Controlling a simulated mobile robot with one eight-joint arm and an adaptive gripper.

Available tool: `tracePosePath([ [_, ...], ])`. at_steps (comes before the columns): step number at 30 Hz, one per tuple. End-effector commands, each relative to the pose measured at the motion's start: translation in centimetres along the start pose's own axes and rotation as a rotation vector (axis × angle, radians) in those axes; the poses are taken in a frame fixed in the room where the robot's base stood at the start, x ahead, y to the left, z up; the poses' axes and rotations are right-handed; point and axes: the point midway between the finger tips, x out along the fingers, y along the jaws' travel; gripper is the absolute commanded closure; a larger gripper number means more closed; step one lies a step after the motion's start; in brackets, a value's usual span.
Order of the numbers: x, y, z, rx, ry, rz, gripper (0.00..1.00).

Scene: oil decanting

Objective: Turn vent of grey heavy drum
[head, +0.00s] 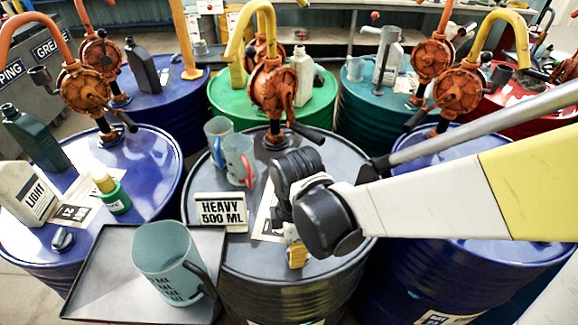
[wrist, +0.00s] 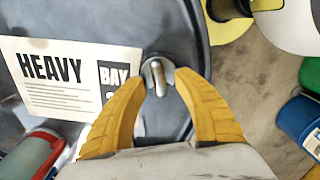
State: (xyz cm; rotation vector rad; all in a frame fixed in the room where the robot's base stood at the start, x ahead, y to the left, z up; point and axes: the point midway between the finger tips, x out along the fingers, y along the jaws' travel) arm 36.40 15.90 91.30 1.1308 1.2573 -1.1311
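The grey heavy drum (head: 240,265) stands in the middle of the head view, with a "HEAVY 500 ML" sign (head: 221,212) on its top. Its vent (wrist: 157,74) is a small silvery metal knob on the grey lid in the wrist view; in the head view my gripper hides it. My gripper also shows near the drum's front rim in the head view (head: 297,254).
An orange pump (head: 273,88) and two clear jugs (head: 239,158) stand on the grey lid, left of and behind my gripper. A jug (head: 168,262) sits on a tray (head: 105,285) at front left. Blue drums (head: 140,165) flank the grey one.

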Motion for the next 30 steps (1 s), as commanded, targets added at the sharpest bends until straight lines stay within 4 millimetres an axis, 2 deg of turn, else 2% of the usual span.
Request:
tracePosePath([
  [4,-0.06,0.0,0.0,0.0,0.0,0.0,0.64],
  [8,-0.06,0.0,0.0,0.0,0.0,0.0,1.0],
  [22,-0.05,0.02,0.0,0.035,0.0,0.0,1.0],
  [30,-0.05,0.16,0.02,0.192,0.0,0.0,1.0],
])
